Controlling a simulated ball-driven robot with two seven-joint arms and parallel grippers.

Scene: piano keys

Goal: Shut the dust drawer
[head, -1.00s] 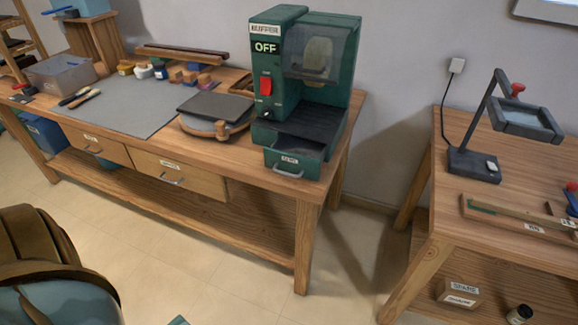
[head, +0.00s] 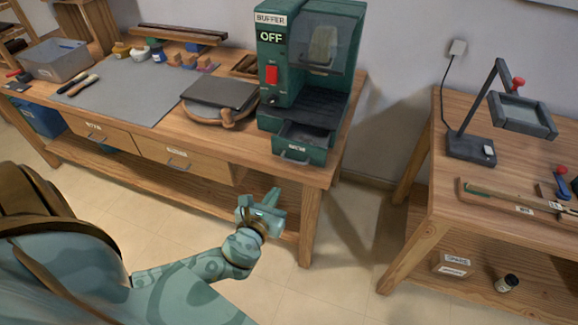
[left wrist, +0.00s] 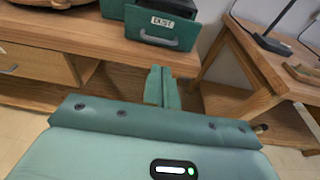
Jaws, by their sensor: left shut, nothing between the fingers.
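The dust drawer (head: 296,149) is the green drawer with a label and a grey handle at the base of the green buffer machine (head: 283,75). It stands pulled out, its open top showing in front of the machine. In the left wrist view the drawer (left wrist: 162,31) is at the top, its label and handle facing me. My left gripper (head: 270,197) is in front of the bench and below the drawer, apart from it. Its fingers (left wrist: 162,86) are together and empty. My right gripper is not in view.
The buffer stands at the right end of a wooden bench (head: 230,152) with two labelled drawers. A round board with a dark plate (head: 220,92) lies left of it. A second table (head: 455,187) with a lamp-like stand is at the right, across a floor gap.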

